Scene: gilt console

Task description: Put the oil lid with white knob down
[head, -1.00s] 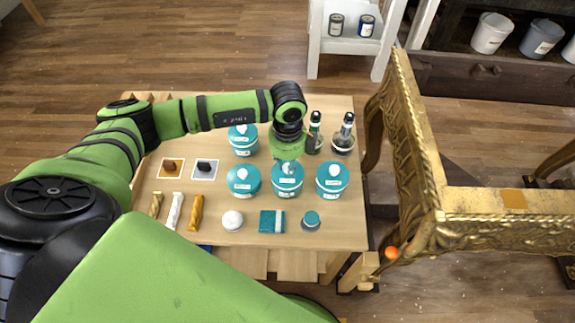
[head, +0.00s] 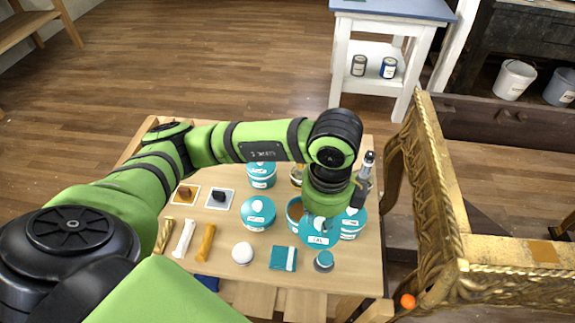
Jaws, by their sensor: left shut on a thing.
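My left gripper (head: 323,212) comes down over the table from the upper left and is shut on a teal lid (head: 319,239) with a white label. The lid's knob is hidden by the gripper. The lid hangs in front of a teal jar (head: 294,214) that is open and shows brown content at its top. The lid covers part of that jar and of the jar on its right (head: 353,226). Whether the lid touches either jar I cannot tell. My right gripper is not in view.
Lidded teal jars with white knobs stand at the left (head: 257,214) and behind (head: 262,174). A bottle (head: 367,165) stands at the back right. A gilt frame (head: 432,190) rises right of the table.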

